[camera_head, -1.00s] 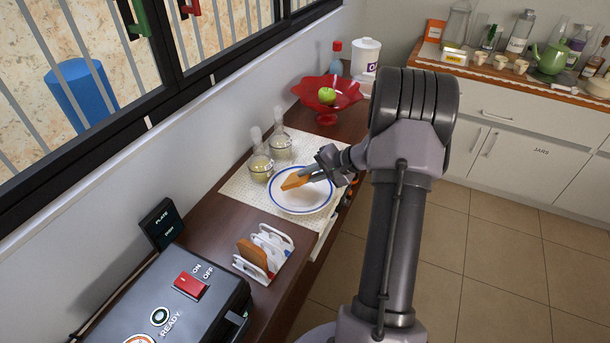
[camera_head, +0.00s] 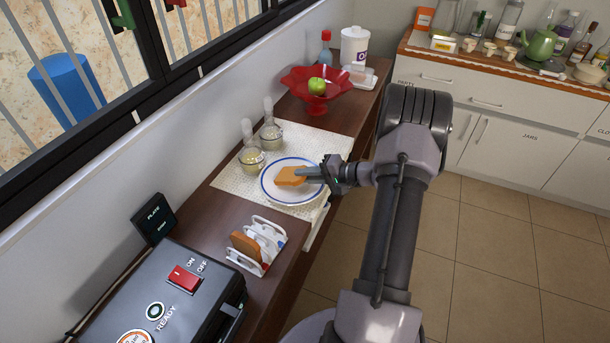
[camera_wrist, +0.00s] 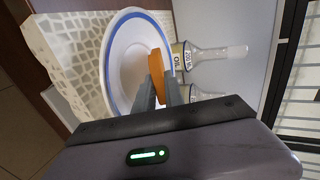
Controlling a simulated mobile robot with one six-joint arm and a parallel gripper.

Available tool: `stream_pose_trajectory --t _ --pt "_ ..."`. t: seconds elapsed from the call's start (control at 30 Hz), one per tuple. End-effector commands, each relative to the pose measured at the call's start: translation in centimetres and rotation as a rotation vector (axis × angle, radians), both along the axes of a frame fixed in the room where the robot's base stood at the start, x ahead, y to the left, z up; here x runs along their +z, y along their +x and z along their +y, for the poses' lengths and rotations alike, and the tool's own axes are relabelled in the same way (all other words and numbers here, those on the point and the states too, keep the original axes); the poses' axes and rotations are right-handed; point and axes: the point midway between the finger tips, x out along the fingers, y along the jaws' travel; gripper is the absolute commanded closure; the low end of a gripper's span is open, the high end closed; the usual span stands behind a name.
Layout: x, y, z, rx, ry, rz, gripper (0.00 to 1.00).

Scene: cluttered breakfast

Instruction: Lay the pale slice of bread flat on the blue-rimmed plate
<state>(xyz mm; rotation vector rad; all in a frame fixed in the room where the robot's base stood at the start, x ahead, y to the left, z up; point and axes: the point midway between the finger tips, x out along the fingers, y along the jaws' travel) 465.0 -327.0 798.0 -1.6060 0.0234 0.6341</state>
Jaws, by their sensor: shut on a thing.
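A slice of bread (camera_head: 291,176), tan-orange with a browner edge, is held in my gripper (camera_head: 318,174) over the blue-rimmed plate (camera_head: 270,196). In the wrist view the slice (camera_wrist: 157,75) shows nearly edge-on between my two fingers (camera_wrist: 159,93), in front of the plate (camera_wrist: 113,60). The head view shows more of its broad face. I cannot tell whether the slice touches the plate. A second, browner slice (camera_head: 245,246) stands in the white toast rack (camera_head: 268,240).
Two glass bottles (camera_head: 251,158) (camera_head: 271,134) stand close beside the plate on the pale mat (camera_head: 233,180). A red bowl (camera_head: 318,108) with a green apple (camera_head: 317,85) is behind. A dark appliance (camera_head: 165,298) is in front.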

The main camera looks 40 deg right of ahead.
Motion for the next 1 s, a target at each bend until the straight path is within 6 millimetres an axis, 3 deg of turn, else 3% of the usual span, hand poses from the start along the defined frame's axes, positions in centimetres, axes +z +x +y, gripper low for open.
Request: stream_pose_trajectory --t 0.4,0.43,0.53,0.57,1.0 --pt "-0.56 0.01 -0.01 0.0 0.0 0.0 1.0" --pt "-0.56 0.01 -0.01 0.0 0.0 0.0 0.82" --pt "-0.55 0.01 0.0 0.0 0.0 0.0 0.63" --pt "-0.55 0.01 0.0 0.0 0.0 0.0 0.61" --pt "-0.09 -0.88 -0.43 -0.001 0.0 0.0 0.61"
